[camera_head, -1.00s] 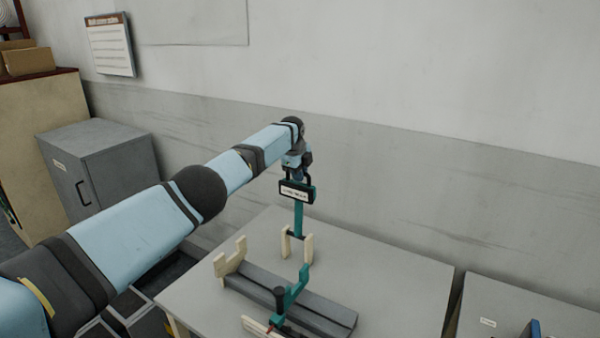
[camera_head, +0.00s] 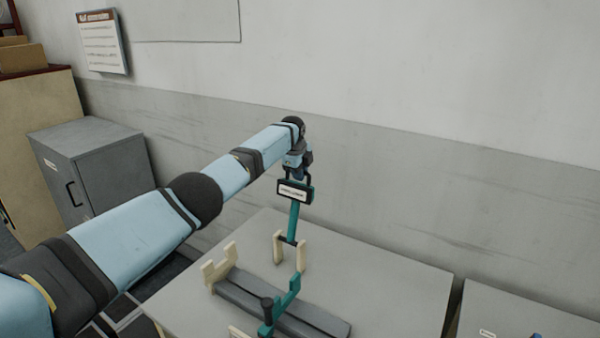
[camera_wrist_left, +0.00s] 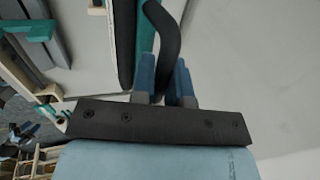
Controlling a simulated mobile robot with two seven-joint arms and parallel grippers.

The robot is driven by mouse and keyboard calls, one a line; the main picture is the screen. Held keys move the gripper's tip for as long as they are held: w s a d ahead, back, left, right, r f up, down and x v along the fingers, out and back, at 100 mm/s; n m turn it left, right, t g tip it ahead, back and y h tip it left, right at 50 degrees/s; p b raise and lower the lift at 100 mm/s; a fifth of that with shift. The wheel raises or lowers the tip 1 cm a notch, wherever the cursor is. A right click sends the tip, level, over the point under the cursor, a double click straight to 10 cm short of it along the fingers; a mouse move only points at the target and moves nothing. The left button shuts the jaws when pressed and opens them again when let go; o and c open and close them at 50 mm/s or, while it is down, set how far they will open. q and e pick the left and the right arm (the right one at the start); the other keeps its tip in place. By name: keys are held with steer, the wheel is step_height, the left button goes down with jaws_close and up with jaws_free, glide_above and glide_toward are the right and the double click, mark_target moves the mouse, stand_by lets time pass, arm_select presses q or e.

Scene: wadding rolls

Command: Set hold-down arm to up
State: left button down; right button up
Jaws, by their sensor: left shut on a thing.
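The hold-down arm is a teal bar (camera_head: 293,222) that stands nearly upright from its pivot between two cream posts (camera_head: 300,257). A dark-framed label plate (camera_head: 293,191) and a black handle sit at its top end. My left gripper (camera_head: 299,174) is shut on the black handle, at the top of the bar. In the left wrist view, the blue fingers of the left gripper (camera_wrist_left: 166,82) close around the black handle (camera_wrist_left: 163,38), with the teal bar (camera_wrist_left: 146,28) behind it. My right gripper is in neither view.
A grey trough (camera_head: 250,297) with a cream notched end piece (camera_head: 219,267) and a second teal bracket (camera_head: 283,303) with a black knob lie on the grey table (camera_head: 390,285). A wall stands behind. A grey cabinet (camera_head: 100,175) is at left.

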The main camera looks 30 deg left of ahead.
arm_select(q)
steer(key=c, duration=1.1)
jaws_free()
steer(key=shift+w, duration=0.15)
steer(key=shift+c, duration=0.2)
steer(key=shift+w+f, duration=0.1)
steer(key=shift+s+r, duration=0.2)
steer(key=shift+r, duration=0.3)
steer(key=b+v, duration=0.1)
steer(key=v, duration=1.1)
steer(key=shift+r, duration=0.4)
